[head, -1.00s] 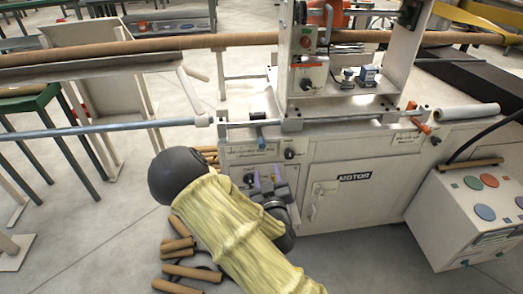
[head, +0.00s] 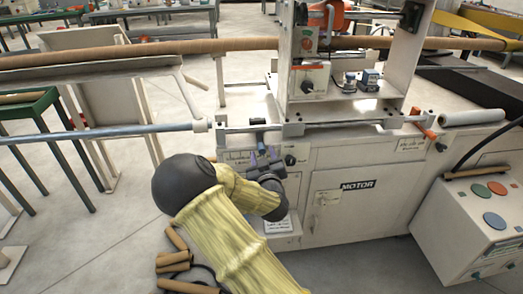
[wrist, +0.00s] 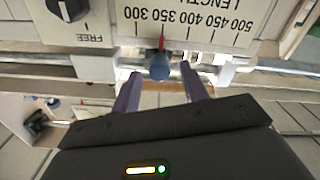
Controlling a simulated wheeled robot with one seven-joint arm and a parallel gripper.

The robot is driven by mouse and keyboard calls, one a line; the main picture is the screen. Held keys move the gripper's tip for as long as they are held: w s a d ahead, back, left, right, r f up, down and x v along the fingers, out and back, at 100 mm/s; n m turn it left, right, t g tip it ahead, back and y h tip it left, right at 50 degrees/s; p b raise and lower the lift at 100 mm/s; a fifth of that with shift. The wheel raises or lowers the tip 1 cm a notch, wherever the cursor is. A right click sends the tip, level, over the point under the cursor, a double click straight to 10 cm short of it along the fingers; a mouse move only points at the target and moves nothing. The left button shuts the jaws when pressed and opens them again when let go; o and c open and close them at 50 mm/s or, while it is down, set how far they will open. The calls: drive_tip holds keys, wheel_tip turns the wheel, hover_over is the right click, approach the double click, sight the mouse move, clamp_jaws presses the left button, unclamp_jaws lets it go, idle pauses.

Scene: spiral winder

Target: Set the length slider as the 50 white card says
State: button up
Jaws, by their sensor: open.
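The length slider's blue knob (wrist: 159,66) sits under an upside-down LENGTH scale (wrist: 200,22) in the wrist view. Its red pointer is near the 350 mark. In the head view the knob (head: 258,138) is on the rail at the machine's front left. I see no contact. My gripper (head: 262,158) is just below the rail in the head view. I cannot pick out a legible 50 white card; small labels are unreadable.
A black FREE dial (wrist: 68,8) is beside the scale. The steel rail (head: 340,122) runs along the machine front, with an orange handle (head: 428,131) at its right. A long brown tube (head: 150,48) crosses behind. Brown tubes (head: 175,262) lie on the floor.

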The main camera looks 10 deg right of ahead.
sight(262, 152)
drive_tip(key=shift+w, duration=1.8)
clamp_jaws()
